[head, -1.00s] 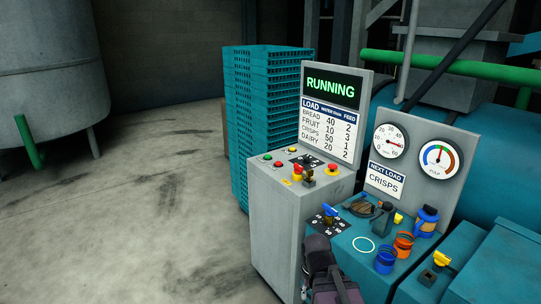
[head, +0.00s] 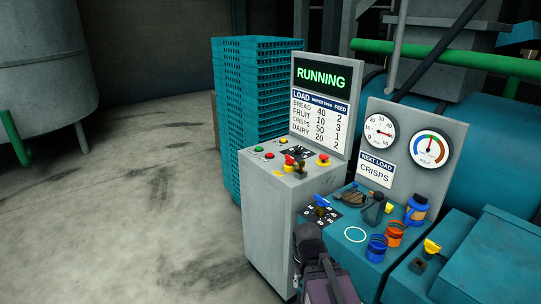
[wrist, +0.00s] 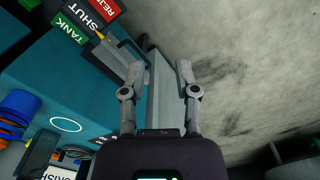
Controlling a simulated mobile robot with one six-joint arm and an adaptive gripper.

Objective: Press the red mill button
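The grey console (head: 268,215) stands at the middle of the head view. On its top left are a small red button (head: 269,155) and a small green button (head: 258,149). A red part (head: 289,159) is by a lever, and a red mushroom button (head: 323,159) on a yellow base is at the right. Their labels are too small to read, so I cannot tell which one is the mill button. My gripper (wrist: 160,76) is open and empty in the wrist view, with no red button between its fingers. In the head view it is low in front of the blue-green bench.
The blue-green bench (head: 341,250) right of the console holds blue and orange cups, levers and a white ring (head: 355,235). A screen (head: 321,76) reads RUNNING above a load table. Stacked crates (head: 228,120) stand behind. The floor at left is clear.

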